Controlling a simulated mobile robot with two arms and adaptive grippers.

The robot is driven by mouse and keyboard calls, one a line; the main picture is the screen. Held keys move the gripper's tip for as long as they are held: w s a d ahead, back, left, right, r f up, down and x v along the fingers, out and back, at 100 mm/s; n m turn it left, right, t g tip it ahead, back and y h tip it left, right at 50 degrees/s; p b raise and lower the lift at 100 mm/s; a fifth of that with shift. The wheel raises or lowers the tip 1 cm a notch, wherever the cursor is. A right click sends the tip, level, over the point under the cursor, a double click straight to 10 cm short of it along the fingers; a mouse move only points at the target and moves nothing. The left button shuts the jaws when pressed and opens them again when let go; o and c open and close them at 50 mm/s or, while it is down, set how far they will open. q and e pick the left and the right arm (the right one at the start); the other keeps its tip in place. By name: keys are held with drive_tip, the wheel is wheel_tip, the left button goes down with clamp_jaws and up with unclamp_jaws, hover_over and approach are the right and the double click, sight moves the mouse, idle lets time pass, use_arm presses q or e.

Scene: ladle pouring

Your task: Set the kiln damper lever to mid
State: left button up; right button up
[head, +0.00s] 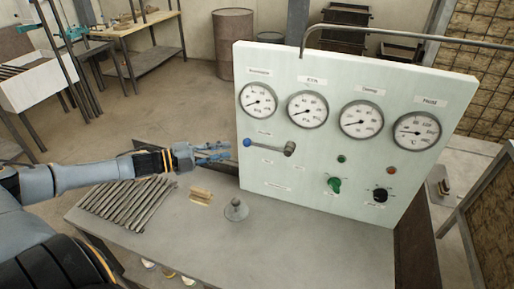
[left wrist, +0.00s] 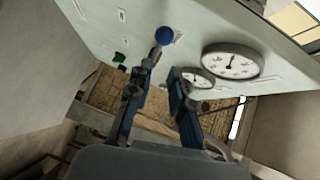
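The kiln damper lever (head: 268,146) is on the pale upright panel (head: 340,180), below the left gauges. It has a grey arm from a round pivot at its right and a blue ball knob (head: 248,142) at its left end, so it lies nearly level. My left gripper (head: 228,151) is just left of the knob, apart from it, pointing at the panel. In the left wrist view its two fingers (left wrist: 163,72) are spread with nothing between them, and the blue knob (left wrist: 165,36) shows beyond the fingertips. The small panel labels are too blurred to read. My right gripper is not in view.
Several round gauges line the panel, with a green knob (head: 334,185) and a black knob (head: 380,195) lower right. On the grey bench, slim bars (head: 128,202), small wooden pieces (head: 200,196) and a grey knobbed object (head: 236,210) lie below my left arm.

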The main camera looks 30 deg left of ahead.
sight(258, 145)
use_arm(q)
drive_tip(key=x, duration=0.5)
drive_tip(key=shift+w+d, duration=0.1)
drive_tip(key=shift+w, duration=0.05)
drive_tip(key=p+x, duration=0.2)
drive_tip(key=x, duration=0.3)
drive_tip(key=shift+w+d, duration=0.2)
drive_tip(key=shift+w, duration=0.05)
drive_tip(key=shift+w+d, duration=0.15)
drive_tip(key=shift+w, duration=0.05)
drive_tip(key=shift+w+f, duration=0.1)
drive_tip(key=shift+w, duration=0.05)
drive_tip(key=shift+w+d+f, duration=0.1)
drive_tip(key=shift+d, duration=0.05)
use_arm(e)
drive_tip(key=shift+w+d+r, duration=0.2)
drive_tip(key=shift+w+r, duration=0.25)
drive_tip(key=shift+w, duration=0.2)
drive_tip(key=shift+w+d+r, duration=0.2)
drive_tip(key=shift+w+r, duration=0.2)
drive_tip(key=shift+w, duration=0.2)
use_arm(q)
drive_tip(key=shift+c, duration=0.5)
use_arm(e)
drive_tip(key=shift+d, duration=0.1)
